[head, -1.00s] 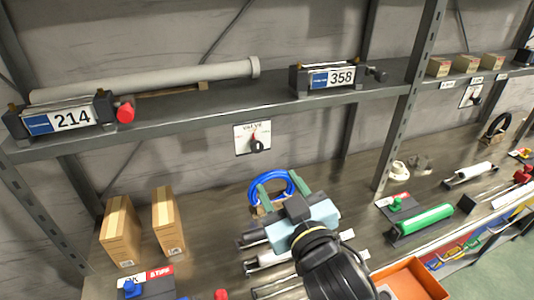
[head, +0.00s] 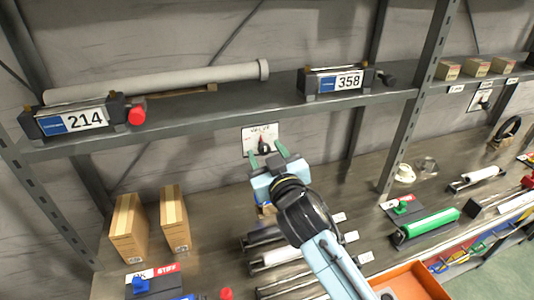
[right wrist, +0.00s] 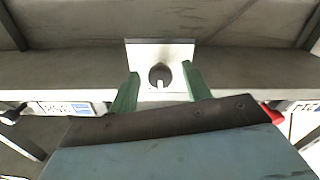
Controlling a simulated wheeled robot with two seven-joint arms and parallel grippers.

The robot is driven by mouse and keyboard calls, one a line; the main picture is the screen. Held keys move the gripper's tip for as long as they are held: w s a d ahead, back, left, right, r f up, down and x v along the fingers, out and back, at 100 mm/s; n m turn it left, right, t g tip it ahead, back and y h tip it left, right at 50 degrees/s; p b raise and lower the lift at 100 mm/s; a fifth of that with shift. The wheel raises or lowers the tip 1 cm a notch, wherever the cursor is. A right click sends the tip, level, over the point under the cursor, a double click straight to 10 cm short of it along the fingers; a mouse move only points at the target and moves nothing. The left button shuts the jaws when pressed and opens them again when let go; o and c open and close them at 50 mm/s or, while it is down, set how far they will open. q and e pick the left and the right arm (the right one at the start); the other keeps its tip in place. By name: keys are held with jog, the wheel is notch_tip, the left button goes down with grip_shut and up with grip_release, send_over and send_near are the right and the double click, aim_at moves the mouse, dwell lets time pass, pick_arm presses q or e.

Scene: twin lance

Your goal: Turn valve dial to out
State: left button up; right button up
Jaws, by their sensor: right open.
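The valve dial (right wrist: 160,76) is a dark round knob with a pale pointer mark, on a white plate (head: 248,133) fixed to the back wall under the shelf. In the head view the plate reads "VALVE", and my gripper partly covers its lower part. My right gripper (head: 267,155) is open, its two green fingers pointing at the plate. In the right wrist view the fingers (right wrist: 158,88) stand left and right of the dial, with gaps on both sides. I cannot tell whether the fingertips reach as far as the knob. My left gripper is not in view.
The grey shelf (head: 220,114) runs above the plate and carries a long pipe (head: 170,80) and boxes labelled 214 (head: 85,119) and 358 (head: 348,81). Two cardboard boxes (head: 174,217) stand left on the bench. A second dial plate (head: 479,100) is far right.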

jog(key=c, duration=1)
jog(key=n+p, duration=0.2)
jog(key=shift+r+n, duration=0.1)
jog(key=shift+n, duration=0.3)
jog(key=n+p, duration=0.1)
jog(key=n, duration=0.1)
jog(key=shift+n, duration=0.4)
jog(key=n+p, duration=0.1)
jog(key=n, duration=0.2)
jog(key=shift+d+p, duration=0.1)
jog(key=shift+p, duration=0.3)
jog(key=shift+n+p, duration=0.45)
jog(key=shift+n, duration=1.15)
